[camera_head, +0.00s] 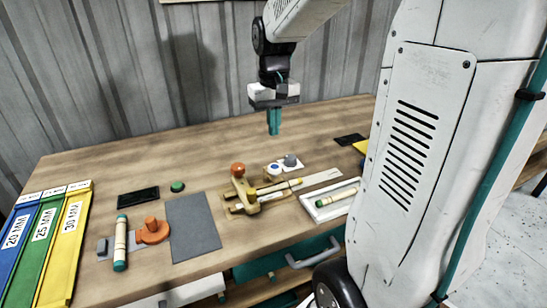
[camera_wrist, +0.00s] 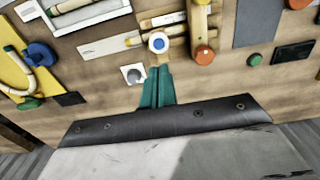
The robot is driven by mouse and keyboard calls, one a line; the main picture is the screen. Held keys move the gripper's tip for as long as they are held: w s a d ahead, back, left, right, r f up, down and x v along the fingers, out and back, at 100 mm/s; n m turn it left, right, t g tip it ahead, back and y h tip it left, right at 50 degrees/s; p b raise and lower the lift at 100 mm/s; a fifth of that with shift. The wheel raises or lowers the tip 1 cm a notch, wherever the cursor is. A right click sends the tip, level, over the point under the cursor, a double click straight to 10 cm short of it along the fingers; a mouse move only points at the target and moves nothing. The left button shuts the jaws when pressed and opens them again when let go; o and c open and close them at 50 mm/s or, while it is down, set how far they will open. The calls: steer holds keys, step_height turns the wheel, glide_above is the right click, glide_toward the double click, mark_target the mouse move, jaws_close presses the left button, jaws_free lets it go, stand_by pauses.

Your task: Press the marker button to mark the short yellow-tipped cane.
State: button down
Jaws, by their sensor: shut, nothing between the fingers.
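My gripper (camera_head: 274,131) hangs shut and empty above the back of the bench, fingers pointing down. In the wrist view its teal fingers (camera_wrist: 158,72) lie just below a white round button with a blue centre (camera_wrist: 158,42), which also shows in the head view (camera_head: 274,169). Beside it is a grey knob on a white plate (camera_wrist: 133,75), seen too in the head view (camera_head: 291,161). I cannot tell for sure which is the marker button. A cane with a yellowish tip (camera_head: 297,182) lies in the wooden jig (camera_head: 243,190). The fingers appear above these, not touching.
A white tray (camera_head: 318,212) holds a green-tipped cane. A teal-tipped cane (camera_head: 120,245) lies by an orange knob (camera_head: 152,232) and a grey mat (camera_head: 193,228). A green button (camera_head: 177,186) and labelled bins (camera_head: 68,235) are at left. The bench's back strip is clear.

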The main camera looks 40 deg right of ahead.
mark_target(275, 167)
step_height(275, 167, down, 10)
steer(key=shift+r, duration=0.1)
stand_by(0.4)
steer(key=shift+f, duration=0.95)
steer(key=shift+s+f, duration=0.2)
steer(key=shift+f, duration=0.05)
steer(key=shift+r, duration=0.1)
steer(key=shift+w+r, duration=0.1)
steer(key=shift+r, duration=0.2)
step_height(275, 167, up, 14)
steer(key=shift+w, duration=0.1)
